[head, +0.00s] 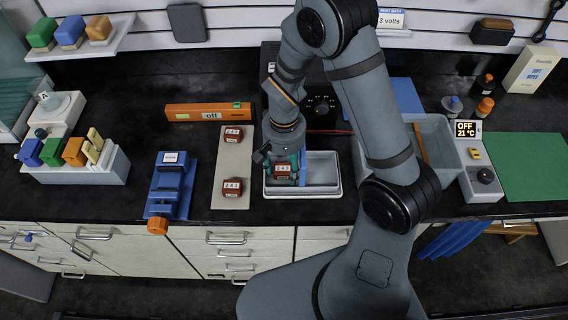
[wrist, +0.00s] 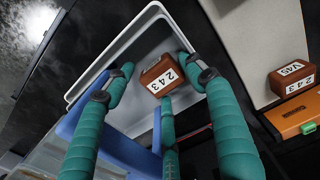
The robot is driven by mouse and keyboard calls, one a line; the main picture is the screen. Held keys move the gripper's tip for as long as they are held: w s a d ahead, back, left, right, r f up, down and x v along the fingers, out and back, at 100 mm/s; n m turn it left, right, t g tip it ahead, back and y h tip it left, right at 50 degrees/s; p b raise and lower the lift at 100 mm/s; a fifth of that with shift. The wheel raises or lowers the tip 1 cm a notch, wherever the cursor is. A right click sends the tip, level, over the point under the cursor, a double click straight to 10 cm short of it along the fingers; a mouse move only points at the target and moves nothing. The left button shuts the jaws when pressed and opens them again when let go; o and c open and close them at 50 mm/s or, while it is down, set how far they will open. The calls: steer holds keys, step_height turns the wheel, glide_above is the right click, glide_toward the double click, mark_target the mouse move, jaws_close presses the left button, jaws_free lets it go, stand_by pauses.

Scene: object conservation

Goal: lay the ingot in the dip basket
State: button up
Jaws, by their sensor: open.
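A brown ingot (head: 282,170) marked 243 is in the left part of a white tray (head: 268,191), directly under my gripper (head: 283,161). In the wrist view the same ingot (wrist: 161,76) lies on the pale tray floor, between and just beyond the teal fingertips (wrist: 155,72). The fingers are spread, with a visible gap around the ingot. Two similar ingots lie on a grey strip left of the tray, one at the back (head: 233,134) and one in front (head: 232,188). I cannot tell for sure which container is the dip basket.
A blue part (wrist: 108,145) lies beside the fingers. A grey basin (head: 440,133) and a controller reading OFF (head: 468,128) stand to the right. A blue vise (head: 170,185) and an orange level (head: 208,111) are to the left. A green mat (head: 525,165) is clear.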

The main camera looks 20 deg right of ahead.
mark_target(284, 168)
step_height(284, 168, up, 12)
steer(key=shift+r, duration=0.15)
stand_by(0.3)
